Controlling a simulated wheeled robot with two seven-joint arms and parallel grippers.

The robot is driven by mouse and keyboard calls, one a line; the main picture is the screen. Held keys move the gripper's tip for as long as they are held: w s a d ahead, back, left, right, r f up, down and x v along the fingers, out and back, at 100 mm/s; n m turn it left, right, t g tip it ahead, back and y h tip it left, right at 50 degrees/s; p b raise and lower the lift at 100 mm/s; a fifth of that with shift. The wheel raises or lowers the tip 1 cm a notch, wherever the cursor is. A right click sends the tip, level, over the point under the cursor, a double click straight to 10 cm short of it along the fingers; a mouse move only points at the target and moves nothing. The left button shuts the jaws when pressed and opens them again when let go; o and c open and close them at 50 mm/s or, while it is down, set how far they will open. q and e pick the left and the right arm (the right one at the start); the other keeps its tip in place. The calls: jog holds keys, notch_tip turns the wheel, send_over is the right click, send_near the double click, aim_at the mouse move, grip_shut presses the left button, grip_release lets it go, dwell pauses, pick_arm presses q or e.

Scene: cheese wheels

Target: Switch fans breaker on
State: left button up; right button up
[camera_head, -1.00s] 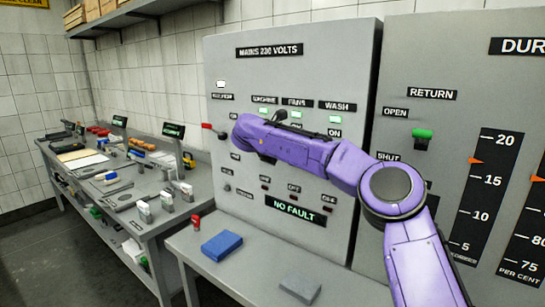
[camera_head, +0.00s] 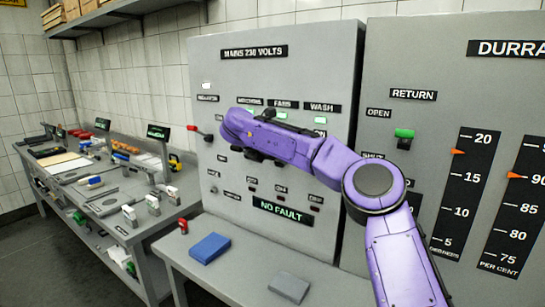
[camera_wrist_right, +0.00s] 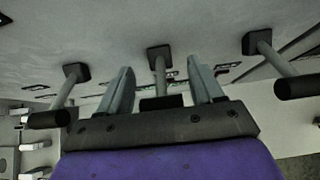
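The grey mains panel (camera_head: 228,70) stands upright with a column under the FANS label (camera_head: 283,104), between the MACHINE and WASH columns. My purple right arm reaches across it and hides most of the breakers in the head view. In the right wrist view three levers with black grips stick out from the panel. The middle lever (camera_wrist_right: 160,66), which fits the fans column, lies between the two fingers of my right gripper (camera_wrist_right: 162,86). The fingers are apart, with gaps on both sides of the lever. The breaker's position is hard to tell. My left gripper is not in view.
A red-handled lever (camera_head: 201,134) sits at the panel's left. A NO FAULT sign (camera_head: 282,211) is below. A bench with a blue block (camera_head: 215,246) and a grey block (camera_head: 289,287) runs along the front. A second panel (camera_head: 420,60) adjoins at right.

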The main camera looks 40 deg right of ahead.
jog(key=b+v, duration=0.2)
jog(key=v, duration=0.8)
jog(key=shift+a+r+b, duration=0.15)
jog(key=shift+a+b, duration=0.05)
jog(key=shift+b, duration=0.1)
jog(key=shift+s, duration=0.1)
